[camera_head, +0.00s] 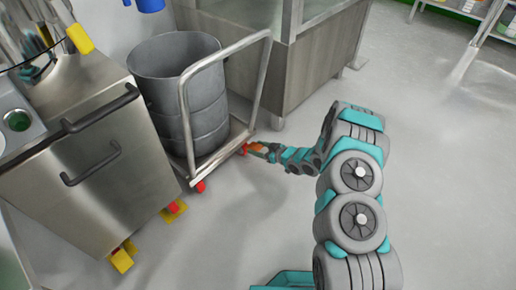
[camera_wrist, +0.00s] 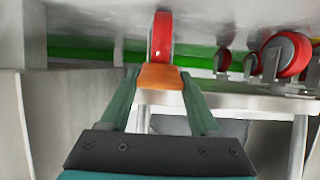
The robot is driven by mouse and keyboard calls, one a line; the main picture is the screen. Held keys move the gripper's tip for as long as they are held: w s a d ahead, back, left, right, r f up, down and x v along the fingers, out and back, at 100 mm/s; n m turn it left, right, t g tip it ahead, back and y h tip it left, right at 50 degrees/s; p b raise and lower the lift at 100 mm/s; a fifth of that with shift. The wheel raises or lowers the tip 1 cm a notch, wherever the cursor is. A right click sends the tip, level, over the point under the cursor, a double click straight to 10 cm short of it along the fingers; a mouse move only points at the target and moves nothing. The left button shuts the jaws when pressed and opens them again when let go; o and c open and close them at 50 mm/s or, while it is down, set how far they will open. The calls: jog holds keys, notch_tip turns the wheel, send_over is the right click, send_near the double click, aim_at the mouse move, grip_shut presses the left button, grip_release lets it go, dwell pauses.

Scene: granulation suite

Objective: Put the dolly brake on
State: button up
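The dolly (camera_head: 240,133) is a low frame with a tall pale push handle and red wheels. It carries a grey drum (camera_head: 185,85). My gripper (camera_head: 258,150) is low at the dolly's right corner, next to a red wheel (camera_head: 243,149). In the wrist view my two teal fingers (camera_wrist: 160,82) stand apart, with an orange pedal (camera_wrist: 161,76) between their tips. The pedal's sides line up closely with both fingers; I cannot tell whether they grip it. A red wheel (camera_wrist: 160,38) is right behind the pedal.
A steel cabinet (camera_head: 95,150) on yellow-and-red casters stands left of the dolly. A steel enclosure (camera_head: 310,75) stands behind and right of it. Other red wheels (camera_wrist: 288,55) show at the right in the wrist view. The floor (camera_head: 230,225) in front is clear.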

jog(key=c, duration=0.8)
jog(key=shift+s+d+f+t+y, duration=0.1)
jog(key=shift+d+f+t+y, duration=0.05)
jog(key=shift+f+t+y, duration=0.85)
jog(key=shift+t+y, duration=0.3)
jog(key=shift+y, duration=0.3)
jog(key=o, duration=1.4)
jog(key=shift+c, duration=0.2)
jog(key=p+v, duration=0.1)
jog(key=v, duration=0.6)
jog(key=shift+s+d, duration=0.3)
